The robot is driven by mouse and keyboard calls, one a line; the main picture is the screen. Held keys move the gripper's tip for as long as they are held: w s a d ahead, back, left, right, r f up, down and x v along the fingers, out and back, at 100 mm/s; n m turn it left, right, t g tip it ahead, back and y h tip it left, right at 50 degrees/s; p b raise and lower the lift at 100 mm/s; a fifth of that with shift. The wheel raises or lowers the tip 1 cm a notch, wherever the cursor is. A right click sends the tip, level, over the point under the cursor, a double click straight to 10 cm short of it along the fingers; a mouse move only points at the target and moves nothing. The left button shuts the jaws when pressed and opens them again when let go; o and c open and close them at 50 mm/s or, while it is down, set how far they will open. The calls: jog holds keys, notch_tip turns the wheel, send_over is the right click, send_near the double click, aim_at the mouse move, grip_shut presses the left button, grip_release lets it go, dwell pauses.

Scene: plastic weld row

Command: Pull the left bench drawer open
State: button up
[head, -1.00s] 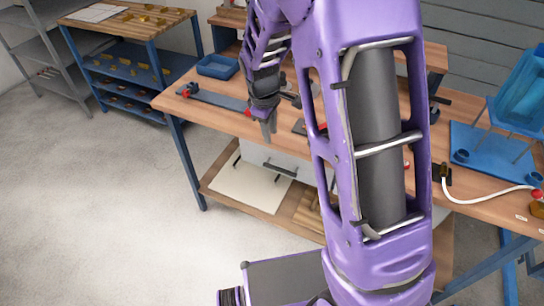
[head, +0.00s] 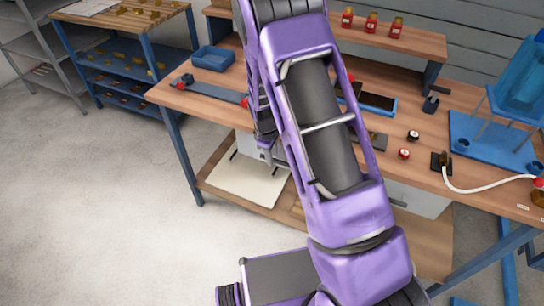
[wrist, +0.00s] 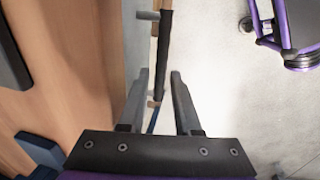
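The left bench drawer (head: 243,143) has a pale grey front under the wooden bench top. In the head view my arm hides part of it, and it looks closed. My gripper (head: 270,160) is low in front of this drawer. In the wrist view the dark bar handle (wrist: 164,50) runs lengthwise between the two fingertips of my gripper (wrist: 159,74). The fingers are apart, with a gap showing on each side of the bar. The drawer front (wrist: 135,45) is the pale strip left of the handle.
The bench top (head: 220,85) carries a blue tray (head: 213,59), a dark strip and small parts. Another drawer (head: 415,197) is under its right side. A lower shelf holds a pale sheet (head: 245,182). The floor (head: 110,220) in front is clear.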

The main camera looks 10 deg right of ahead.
jog(key=shift+f, duration=0.25)
grip_shut()
dwell(1.4)
